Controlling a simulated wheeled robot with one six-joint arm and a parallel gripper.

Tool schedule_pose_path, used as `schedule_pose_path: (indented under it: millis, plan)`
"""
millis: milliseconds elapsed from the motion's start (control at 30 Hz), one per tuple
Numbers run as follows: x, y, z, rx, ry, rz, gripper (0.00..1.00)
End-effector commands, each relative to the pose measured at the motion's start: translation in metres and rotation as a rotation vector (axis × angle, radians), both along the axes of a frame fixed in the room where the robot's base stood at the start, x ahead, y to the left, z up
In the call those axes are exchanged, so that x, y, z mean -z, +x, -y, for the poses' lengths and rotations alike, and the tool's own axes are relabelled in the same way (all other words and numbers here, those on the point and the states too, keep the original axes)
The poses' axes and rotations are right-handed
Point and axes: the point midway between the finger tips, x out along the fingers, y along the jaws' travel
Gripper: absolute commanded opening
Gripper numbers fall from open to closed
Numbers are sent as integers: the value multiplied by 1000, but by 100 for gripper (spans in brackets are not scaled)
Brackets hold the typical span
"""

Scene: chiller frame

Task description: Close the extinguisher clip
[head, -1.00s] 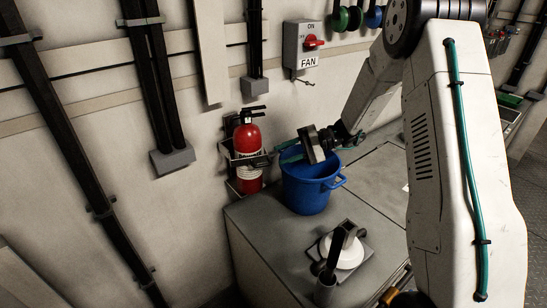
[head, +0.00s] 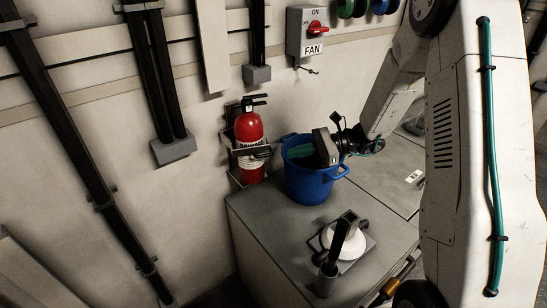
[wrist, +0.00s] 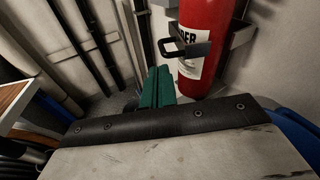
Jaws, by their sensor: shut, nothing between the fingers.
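The red extinguisher (head: 248,128) stands upright in its wall bracket, and it also shows in the wrist view (wrist: 200,65). A dark clip band (head: 254,151) crosses the front of the extinguisher; in the wrist view its black loop (wrist: 184,47) juts out over the label. I cannot tell whether the band is latched. My gripper (head: 300,155) is to the right of the extinguisher, over the blue bucket, apart from the clip. In the wrist view its green fingers (wrist: 157,87) are together and empty, just below and left of the loop.
The blue bucket (head: 308,185) stands on a grey cabinet (head: 262,228) close to the extinguisher. A white round item (head: 345,243) and a dark upright handle lie in front of it. A FAN switch box (head: 307,33) and vertical black conduits (head: 160,85) are on the wall.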

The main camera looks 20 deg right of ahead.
Motion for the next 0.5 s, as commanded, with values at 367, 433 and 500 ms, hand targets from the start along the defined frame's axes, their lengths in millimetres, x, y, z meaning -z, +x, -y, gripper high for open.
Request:
schedule_pose_path:
  millis: [367, 433, 500]
  plan:
    - [14, -67, -31, 286, 248, -1045, 0]
    - [16, -72, -32, 311, 273, -1133, 0]
    - [17, -76, -31, 327, 290, -1188, 0]
